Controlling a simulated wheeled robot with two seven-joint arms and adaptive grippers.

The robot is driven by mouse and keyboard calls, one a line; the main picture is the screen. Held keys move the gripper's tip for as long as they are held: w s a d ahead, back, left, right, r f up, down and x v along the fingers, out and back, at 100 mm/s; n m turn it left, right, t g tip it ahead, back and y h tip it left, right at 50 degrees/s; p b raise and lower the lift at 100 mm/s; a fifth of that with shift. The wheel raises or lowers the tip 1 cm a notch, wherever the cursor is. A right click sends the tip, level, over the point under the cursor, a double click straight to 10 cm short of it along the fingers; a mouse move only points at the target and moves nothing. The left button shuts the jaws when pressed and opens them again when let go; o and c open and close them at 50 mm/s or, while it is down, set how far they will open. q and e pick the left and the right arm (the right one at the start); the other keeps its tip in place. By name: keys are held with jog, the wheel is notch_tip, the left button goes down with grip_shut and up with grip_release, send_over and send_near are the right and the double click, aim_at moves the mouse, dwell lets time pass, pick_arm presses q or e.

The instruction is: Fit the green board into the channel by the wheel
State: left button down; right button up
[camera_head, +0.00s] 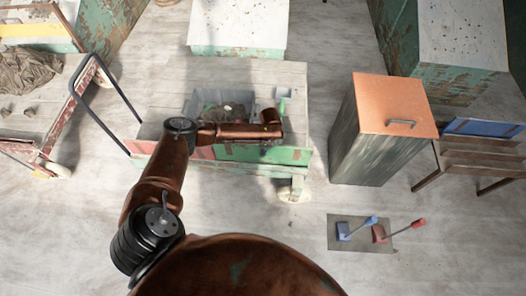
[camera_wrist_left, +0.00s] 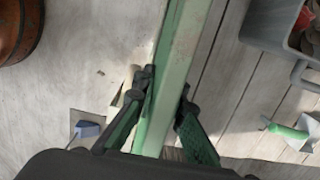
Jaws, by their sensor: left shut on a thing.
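The green board (camera_wrist_left: 172,80) is a long, worn strip running up through the left wrist view. My left gripper (camera_wrist_left: 168,92) has its fingers on both sides of the board and is shut on it. A pale wheel (camera_head: 294,191) is below the bench's right front corner. I cannot make out the channel, nor tell whether the board sits in it. My right gripper is out of view.
A grey bin (camera_head: 190,106) with dark lumps stands on the bench (camera_head: 285,75), with a green-handled tool (camera_wrist_left: 288,131) beside it. A copper-topped cabinet (camera_head: 395,103) stands to the right. A floor plate (camera_head: 360,243) carries blue and red levers. Floor in front is mostly clear.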

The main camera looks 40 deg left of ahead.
pick_arm(q)
jog(key=shift+p, duration=0.6)
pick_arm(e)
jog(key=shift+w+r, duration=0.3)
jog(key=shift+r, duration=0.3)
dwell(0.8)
pick_arm(q)
jog(key=shift+f+b, duration=1.4)
jog(key=shift+f, duration=1.6)
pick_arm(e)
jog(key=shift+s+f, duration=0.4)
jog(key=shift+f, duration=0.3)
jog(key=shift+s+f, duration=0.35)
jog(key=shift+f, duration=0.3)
pick_arm(q)
jog(key=c, duration=1.9)
grip_release()
jog(key=r, duration=0.8)
jog(key=d+r, duration=0.1)
jog(key=r, duration=0.3)
jog(key=shift+w+d, duration=0.1)
jog(key=shift+w, duration=0.25)
